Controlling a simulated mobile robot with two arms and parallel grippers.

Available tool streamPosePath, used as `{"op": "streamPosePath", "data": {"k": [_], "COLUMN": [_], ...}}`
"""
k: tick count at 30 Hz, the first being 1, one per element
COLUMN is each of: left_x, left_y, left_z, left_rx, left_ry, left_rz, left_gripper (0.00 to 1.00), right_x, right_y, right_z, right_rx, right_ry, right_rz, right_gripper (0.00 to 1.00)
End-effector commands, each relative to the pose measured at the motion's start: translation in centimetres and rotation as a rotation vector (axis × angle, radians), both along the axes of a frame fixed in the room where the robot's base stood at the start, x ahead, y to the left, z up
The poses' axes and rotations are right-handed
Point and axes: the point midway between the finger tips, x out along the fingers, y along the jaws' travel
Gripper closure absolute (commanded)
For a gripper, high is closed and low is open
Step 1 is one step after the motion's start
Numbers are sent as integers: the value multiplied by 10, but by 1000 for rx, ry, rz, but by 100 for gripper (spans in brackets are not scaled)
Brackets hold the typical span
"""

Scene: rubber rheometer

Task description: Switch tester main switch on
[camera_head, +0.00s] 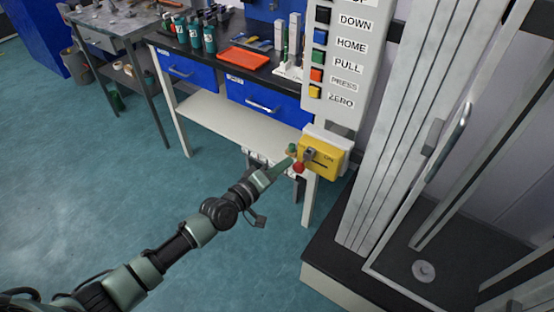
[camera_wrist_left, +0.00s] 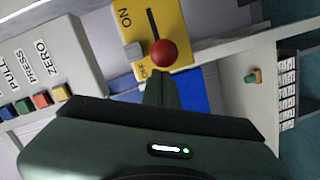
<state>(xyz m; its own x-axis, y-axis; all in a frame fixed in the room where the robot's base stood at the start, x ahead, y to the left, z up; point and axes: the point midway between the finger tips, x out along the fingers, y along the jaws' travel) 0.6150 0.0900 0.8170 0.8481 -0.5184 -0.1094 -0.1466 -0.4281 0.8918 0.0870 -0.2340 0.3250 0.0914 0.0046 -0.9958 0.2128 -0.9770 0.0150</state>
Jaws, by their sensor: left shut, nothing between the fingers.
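The main switch is a yellow box (camera_head: 322,159) on the side of the tester, below the button panel. In the left wrist view the yellow plate (camera_wrist_left: 170,22) shows the slot, a grey block (camera_wrist_left: 133,50) near one end and a red knob (camera_wrist_left: 165,53). My left gripper (camera_head: 286,162) is shut and empty, its tip close to the red knob (camera_head: 298,167); I cannot tell whether they touch. My right gripper is not in view.
The button panel (camera_head: 335,60) with DOWN, HOME, PULL, PRESS and ZERO labels stands just above the switch. A workbench with blue drawers (camera_head: 262,98) is behind. The glass-doored tester frame (camera_head: 400,130) is at right. The floor (camera_head: 100,200) at left is clear.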

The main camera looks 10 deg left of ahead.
Motion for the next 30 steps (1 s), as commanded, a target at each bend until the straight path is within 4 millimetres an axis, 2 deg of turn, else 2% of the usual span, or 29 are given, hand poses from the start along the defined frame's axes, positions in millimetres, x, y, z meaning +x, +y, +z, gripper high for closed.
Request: {"op": "streamPosePath", "data": {"k": [9, 11, 15, 19, 22, 30], "left_x": [-1, -3, -16, -24, -27, -28], "left_y": [-2, -8, -35, -55, -62, -63], "left_z": [0, 2, 5, 2, 1, -1], "left_rx": [-1, -3, -7, -4, -3, -1], "left_ry": [1, 3, 6, 4, 2, 3], "left_rz": [-1, 0, -3, -2, -2, -4], "left_gripper": [100, 100, 100, 100, 100, 100], "right_x": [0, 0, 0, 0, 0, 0], "right_y": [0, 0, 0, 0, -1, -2], "right_z": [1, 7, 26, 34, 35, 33], "right_rx": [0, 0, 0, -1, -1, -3], "right_ry": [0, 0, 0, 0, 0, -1], "right_rz": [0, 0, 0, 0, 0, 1], "right_gripper": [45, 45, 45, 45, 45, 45]}}
